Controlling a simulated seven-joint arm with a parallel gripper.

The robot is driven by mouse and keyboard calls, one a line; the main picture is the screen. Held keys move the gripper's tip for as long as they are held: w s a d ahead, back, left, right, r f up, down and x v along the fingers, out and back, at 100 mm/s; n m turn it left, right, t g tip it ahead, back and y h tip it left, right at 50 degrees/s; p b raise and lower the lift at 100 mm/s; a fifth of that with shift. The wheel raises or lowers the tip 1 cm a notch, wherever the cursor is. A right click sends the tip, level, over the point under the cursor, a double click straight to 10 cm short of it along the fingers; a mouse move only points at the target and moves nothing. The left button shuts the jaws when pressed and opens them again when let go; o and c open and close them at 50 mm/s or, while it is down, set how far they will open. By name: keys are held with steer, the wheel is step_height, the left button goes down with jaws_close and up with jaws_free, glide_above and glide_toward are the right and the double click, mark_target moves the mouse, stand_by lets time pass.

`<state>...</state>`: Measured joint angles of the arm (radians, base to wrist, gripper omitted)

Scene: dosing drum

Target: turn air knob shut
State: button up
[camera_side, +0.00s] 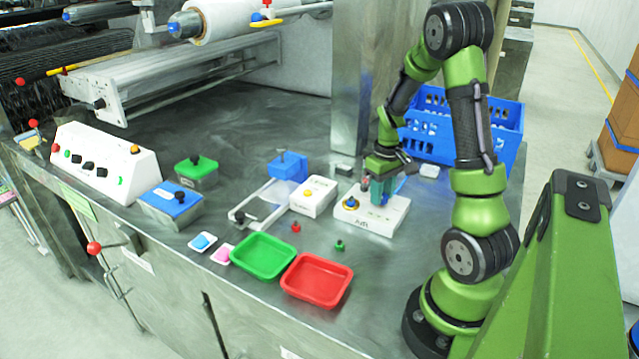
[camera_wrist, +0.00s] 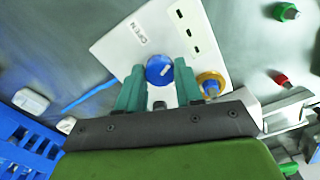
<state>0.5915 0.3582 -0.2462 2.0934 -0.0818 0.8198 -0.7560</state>
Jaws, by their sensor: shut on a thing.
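The air box (camera_side: 378,220), a white block with a dark label on its front, stands on the metal bench in the side view. In the wrist view, the white box (camera_wrist: 125,50) carries an OPEN label and several dark slots. The blue round air knob (camera_wrist: 159,69) has a short slanted white mark. My gripper (camera_wrist: 160,76) has its teal fingers on either side of the knob and is shut on it. In the side view my gripper (camera_side: 380,190) is down at the box, and its fingers hide the knob.
A yellow-ringed blue knob (camera_wrist: 211,83) sits close beside the right finger. A blue crate (camera_side: 468,128) stands behind my gripper. Green (camera_side: 263,256) and red (camera_side: 316,281) trays lie in front. A white box with a yellow button (camera_side: 308,194) stands left.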

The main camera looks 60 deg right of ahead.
steer(key=m, duration=0.5)
steer(key=shift+r+m, duration=0.1)
steer(key=shift+m, duration=0.2)
steer(key=m, duration=1)
steer(key=shift+m, duration=2.7)
steer(key=o, duration=1)
steer(key=shift+o, duration=0.2)
step_height(320, 180, up, 17)
